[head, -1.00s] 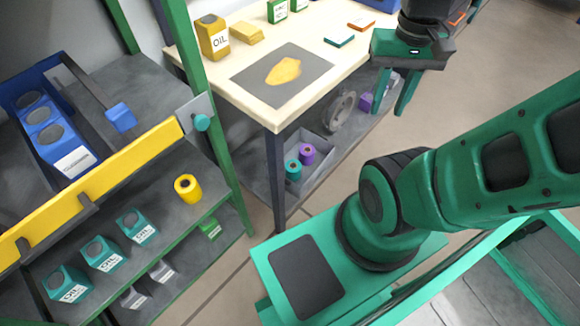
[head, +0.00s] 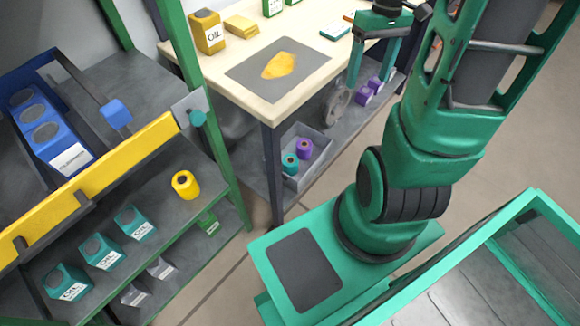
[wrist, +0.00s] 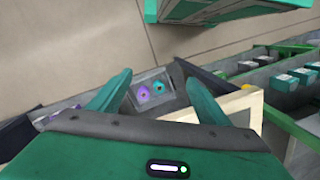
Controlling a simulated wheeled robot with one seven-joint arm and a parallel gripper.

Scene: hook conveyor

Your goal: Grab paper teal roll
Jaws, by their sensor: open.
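The teal roll (head: 290,163) stands in a grey bin (head: 318,163) on the shelf under the wooden-topped table, in the head view. A purple roll (head: 304,149) stands beside it in the same bin. In the wrist view the teal roll (wrist: 159,87) and the purple roll (wrist: 143,94) appear between my fingers, farther away. My gripper (head: 368,80) is open and empty, at the table's right edge, up and to the right of the bin in the head view. Its spread fingers also show in the wrist view (wrist: 159,77).
The wooden table top (head: 345,60) and its dark leg (head: 273,170) are close to the bin. Purple items (head: 369,90) lie farther along the lower shelf.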

